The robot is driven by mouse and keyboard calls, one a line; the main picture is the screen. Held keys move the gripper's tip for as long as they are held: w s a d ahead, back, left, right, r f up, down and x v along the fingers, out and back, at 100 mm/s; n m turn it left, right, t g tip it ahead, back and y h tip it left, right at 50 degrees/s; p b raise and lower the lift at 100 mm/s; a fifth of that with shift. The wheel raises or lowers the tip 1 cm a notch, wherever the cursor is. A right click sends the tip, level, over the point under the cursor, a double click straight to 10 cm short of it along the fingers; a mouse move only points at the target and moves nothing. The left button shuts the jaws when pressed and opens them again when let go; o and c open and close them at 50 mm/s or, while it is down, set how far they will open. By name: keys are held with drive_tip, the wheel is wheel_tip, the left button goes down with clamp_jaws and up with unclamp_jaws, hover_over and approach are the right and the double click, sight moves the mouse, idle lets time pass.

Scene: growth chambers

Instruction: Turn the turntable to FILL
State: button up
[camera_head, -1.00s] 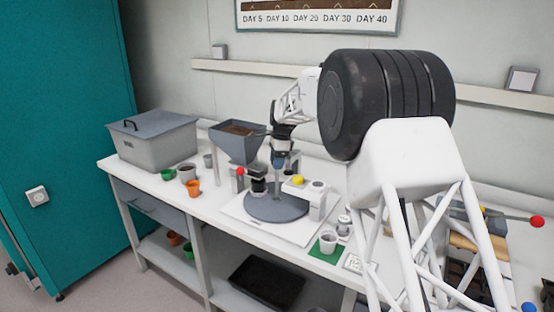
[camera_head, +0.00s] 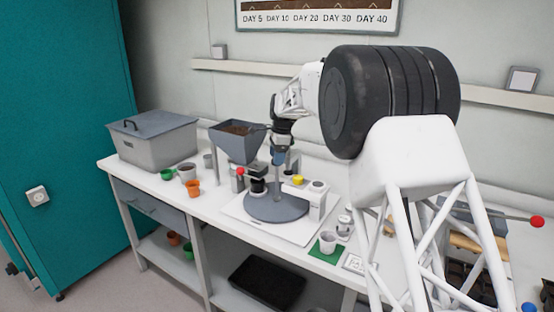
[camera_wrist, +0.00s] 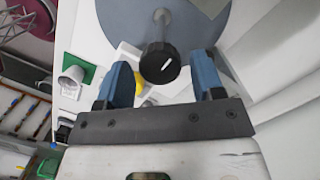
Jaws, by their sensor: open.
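The turntable is a grey disc (camera_head: 270,210) on a white base plate (camera_head: 243,214) on the bench. A post rises from its middle, topped by a black knob (camera_wrist: 160,65) with a white pointer line. My gripper (camera_head: 279,160) is over the turntable, pointing down. In the wrist view, its blue fingers (camera_wrist: 163,75) are apart, with the knob showing between their tips. I cannot tell whether either finger touches it. The knob is hidden by the gripper in the head view. No FILL mark is readable.
A soil hopper (camera_head: 237,143) stands left of the post, near a black item (camera_head: 258,187) and a red ball (camera_head: 240,171).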

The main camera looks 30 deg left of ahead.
drive_tip(key=shift+r, duration=2.45)
